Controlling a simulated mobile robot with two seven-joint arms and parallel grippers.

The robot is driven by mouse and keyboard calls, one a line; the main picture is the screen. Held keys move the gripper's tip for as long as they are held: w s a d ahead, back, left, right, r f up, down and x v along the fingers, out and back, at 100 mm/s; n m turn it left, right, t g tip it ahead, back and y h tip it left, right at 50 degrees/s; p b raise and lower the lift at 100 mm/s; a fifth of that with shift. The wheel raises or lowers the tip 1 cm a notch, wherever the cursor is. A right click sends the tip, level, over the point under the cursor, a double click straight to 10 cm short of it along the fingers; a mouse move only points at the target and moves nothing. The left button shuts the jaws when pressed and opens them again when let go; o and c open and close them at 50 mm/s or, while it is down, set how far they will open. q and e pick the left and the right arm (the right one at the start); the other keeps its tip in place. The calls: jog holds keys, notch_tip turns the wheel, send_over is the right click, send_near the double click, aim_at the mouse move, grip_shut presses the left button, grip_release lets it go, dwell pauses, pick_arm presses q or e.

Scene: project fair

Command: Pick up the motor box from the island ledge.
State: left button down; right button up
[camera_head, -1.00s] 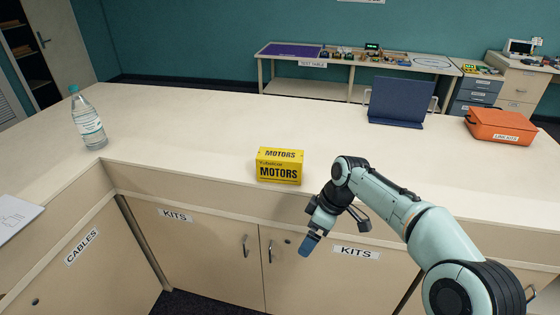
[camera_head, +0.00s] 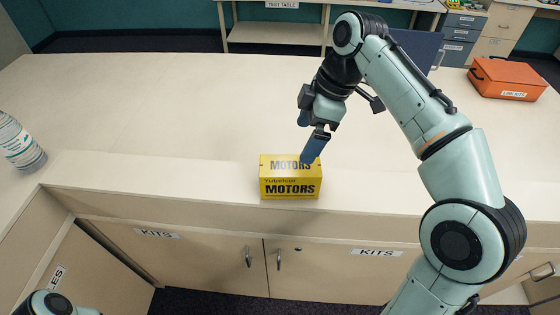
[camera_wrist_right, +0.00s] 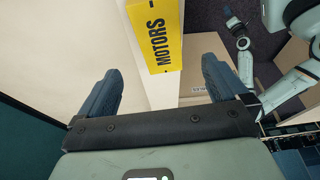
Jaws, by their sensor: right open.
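The yellow motor box (camera_head: 290,179), printed MOTORS in black, sits upright at the front edge of the pale island ledge (camera_head: 180,176). My right gripper (camera_head: 308,140) is above the box and points down, its blue fingers apart and empty. One fingertip overlaps the box's top in the head view; I cannot tell if it touches. In the right wrist view, the box (camera_wrist_right: 157,38) lies ahead of the two spread fingers (camera_wrist_right: 163,85), roughly between their lines and beyond the tips. At the lower left of the head view only a piece of my left arm shows; its gripper is out of view.
A water bottle (camera_head: 20,146) stands on the counter at the left edge. An orange kit case (camera_head: 507,78) lies at the back right, and a dark blue panel (camera_head: 418,48) stands behind my right arm. The counter left of the box is clear.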

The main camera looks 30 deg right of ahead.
aim_at(291, 165)
jog(key=x, duration=0.2)
jog(key=b+x, duration=0.1)
jog(key=x, duration=0.1)
jog(key=s+x, duration=0.1)
jog(key=x, duration=0.1)
jog(key=shift+a+f+b, duration=0.1)
jog(key=shift+f+b, duration=0.15)
jog(key=shift+b, duration=0.05)
jog(key=shift+w+a+f, duration=0.1)
jog(key=shift+w+f, duration=0.1)
jog(key=shift+f, duration=0.25)
jog(key=shift+w+a+f, duration=0.15)
jog(key=shift+w+f, duration=0.05)
jog(key=shift+f, duration=0.2)
jog(key=x, duration=0.4)
jog(key=shift+w+f+b, duration=0.2)
jog(key=shift+w+b, duration=0.1)
jog(key=shift+b, duration=0.1)
pick_arm(q)
jog(key=s+f, duration=0.3)
jog(key=shift+s+f, duration=0.25)
jog(key=shift+s, duration=0.15)
pick_arm(e)
jog(key=shift+r, duration=0.1)
jog(key=c, duration=1.5)
jog(key=shift+o, duration=0.2)
